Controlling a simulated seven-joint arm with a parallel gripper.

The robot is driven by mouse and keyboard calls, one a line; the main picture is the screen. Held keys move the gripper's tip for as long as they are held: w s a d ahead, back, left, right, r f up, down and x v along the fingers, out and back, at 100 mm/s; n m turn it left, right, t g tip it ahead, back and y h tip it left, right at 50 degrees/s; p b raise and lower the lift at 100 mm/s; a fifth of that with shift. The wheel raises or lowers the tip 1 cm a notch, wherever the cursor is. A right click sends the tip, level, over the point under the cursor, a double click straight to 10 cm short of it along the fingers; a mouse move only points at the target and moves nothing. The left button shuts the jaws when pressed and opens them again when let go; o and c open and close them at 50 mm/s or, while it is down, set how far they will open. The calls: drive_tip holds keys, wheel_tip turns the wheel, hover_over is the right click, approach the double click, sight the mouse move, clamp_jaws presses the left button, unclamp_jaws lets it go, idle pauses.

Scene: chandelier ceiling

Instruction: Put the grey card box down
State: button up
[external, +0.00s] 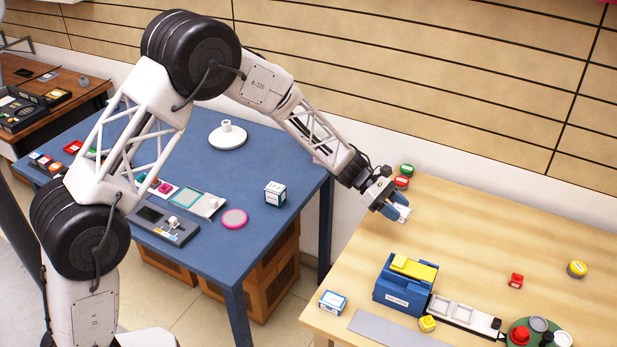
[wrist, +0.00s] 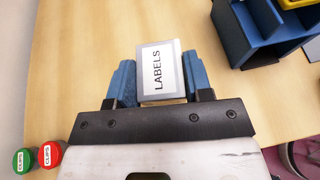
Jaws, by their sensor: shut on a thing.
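The grey card box (wrist: 160,72) has a white label reading "LABELS" and sits between the blue fingers of my gripper (wrist: 160,85) in the wrist view. In the external view my gripper (external: 398,210) is shut on the card box (external: 404,214), near the left back part of the light wooden table (external: 470,222). The box looks held above the table top, but the height is hard to tell. The fingers hide the sides of the box.
A blue holder (external: 402,298) with a yellow item (external: 414,267) stands in front of my gripper. Green (external: 406,170) and red (external: 401,183) lidded tubs stand behind it. The table's back middle is clear.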

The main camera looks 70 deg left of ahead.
drive_tip(key=s+a+n+t+y, duration=0.1)
drive_tip(key=s+a, duration=0.2)
drive_tip(key=a, duration=0.7)
drive_tip(key=s+a+n+t+y, duration=0.15)
drive_tip(key=s+a, duration=0.25)
drive_tip(key=a, duration=0.6)
drive_tip(key=n+t+y, duration=0.2)
drive_tip(key=n+y, duration=0.1)
drive_tip(key=n, duration=0.1)
hover_over(297, 175)
drive_tip(key=shift+r+m, duration=0.15)
drive_tip(key=shift+m, duration=0.1)
drive_tip(key=shift+f, duration=3.15)
drive_tip(key=shift+d+f, duration=0.1)
drive_tip(key=shift+f, duration=1.75)
drive_tip(key=shift+f, duration=0.15)
